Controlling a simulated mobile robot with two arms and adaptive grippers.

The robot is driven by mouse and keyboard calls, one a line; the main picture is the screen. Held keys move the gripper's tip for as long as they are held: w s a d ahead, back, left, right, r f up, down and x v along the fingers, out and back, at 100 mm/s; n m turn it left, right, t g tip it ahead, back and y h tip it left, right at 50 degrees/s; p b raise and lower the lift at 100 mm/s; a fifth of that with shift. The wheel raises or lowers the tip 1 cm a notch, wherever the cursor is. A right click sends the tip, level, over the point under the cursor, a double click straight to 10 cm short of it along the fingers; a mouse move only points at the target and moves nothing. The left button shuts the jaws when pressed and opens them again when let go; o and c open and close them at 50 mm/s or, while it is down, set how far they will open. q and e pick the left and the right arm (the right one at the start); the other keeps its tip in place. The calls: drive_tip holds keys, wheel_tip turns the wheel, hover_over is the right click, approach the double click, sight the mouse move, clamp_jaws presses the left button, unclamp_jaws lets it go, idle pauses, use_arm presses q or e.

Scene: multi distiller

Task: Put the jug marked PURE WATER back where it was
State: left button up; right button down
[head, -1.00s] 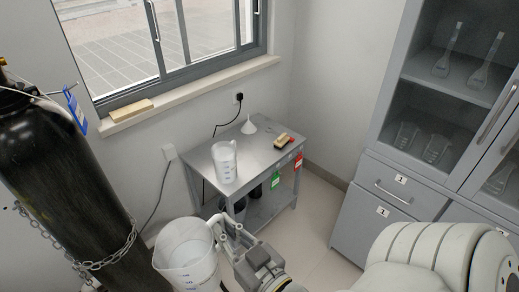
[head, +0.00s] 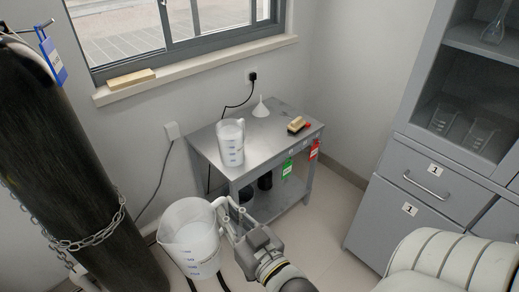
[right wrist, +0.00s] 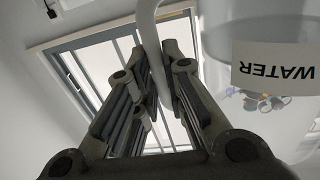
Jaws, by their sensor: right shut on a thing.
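The held jug (head: 192,238) is a translucent white measuring jug at the lower middle of the head view, in front of the steel table. In the right wrist view its label (right wrist: 276,66) reads WATER; the rest of the label is out of frame. My right gripper (head: 229,226) is shut on the jug's handle (right wrist: 153,50) and holds it off the floor, roughly upright. A second similar jug (head: 230,143) stands on the steel table (head: 262,143); I cannot read its marking. My left gripper is not in view.
A white funnel (head: 261,107) and a brush-like block (head: 298,125) are on the table. Green (head: 287,168) and red (head: 314,150) tags hang at its front. A chained black cylinder (head: 75,160) stands left, a grey cabinet (head: 420,190) right.

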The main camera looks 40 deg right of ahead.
use_arm(q)
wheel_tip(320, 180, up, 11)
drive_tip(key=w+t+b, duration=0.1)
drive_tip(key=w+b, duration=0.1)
drive_tip(key=b, duration=1.3)
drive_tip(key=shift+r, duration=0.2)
use_arm(e)
drive_tip(key=w+f, duration=0.4)
drive_tip(key=f, duration=0.9)
drive_tip(key=shift+f, duration=0.4)
